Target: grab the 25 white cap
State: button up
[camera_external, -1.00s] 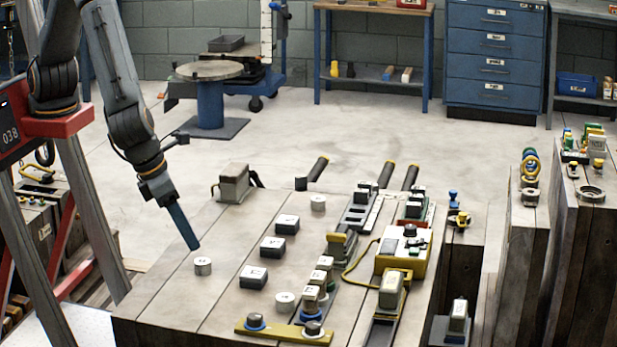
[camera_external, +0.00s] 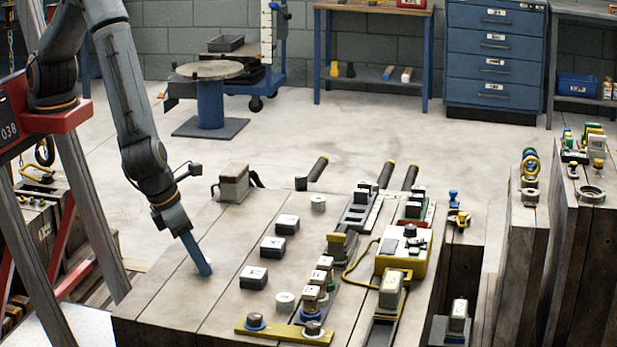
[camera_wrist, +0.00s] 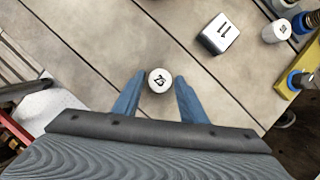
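The white cap marked 25 (camera_wrist: 159,80) stands on the wooden plank top, between the two blue fingers of my gripper (camera_wrist: 160,76) in the wrist view. The fingers are open, one on each side of the cap, with a small gap showing on both sides. In the external view my gripper (camera_external: 203,270) reaches down to the left part of the table top, and its fingers hide the cap there.
A dark block with a white top marked 11 (camera_wrist: 219,33) stands nearby, with another white cap (camera_wrist: 276,31) beyond it. In the external view several blocks, a yellow bar (camera_external: 283,331) and a yellow box (camera_external: 402,255) stand to the right. The planks around my gripper are clear.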

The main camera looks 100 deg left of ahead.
jog(key=c, duration=0.7)
